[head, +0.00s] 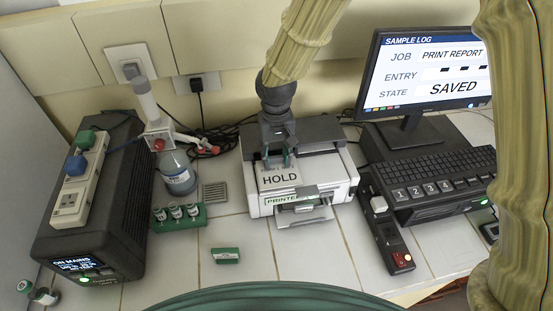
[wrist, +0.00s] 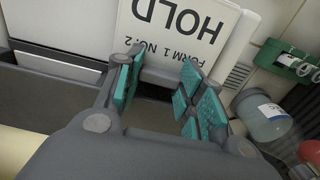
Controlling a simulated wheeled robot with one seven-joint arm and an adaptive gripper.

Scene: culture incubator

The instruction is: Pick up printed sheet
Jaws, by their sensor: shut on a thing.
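The printed sheet (head: 280,178), white with the word HOLD, is at the top of the white printer (head: 343,178) in the head view. In the wrist view the sheet (wrist: 178,32) shows HOLD and FORM 1 NO 2 upside down. My gripper (head: 278,160) is over the sheet's far edge, fingers pointing down. The exact contact is partly hidden by the fingers.
A monitor (head: 425,72) and a keyboard (head: 440,175) stand to the right, with a power strip (head: 388,232) beside the printer. Left are a bottle (head: 178,177), a green vial rack (head: 178,217) and a dark unit (head: 112,205). A small green box (head: 226,256) lies in front.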

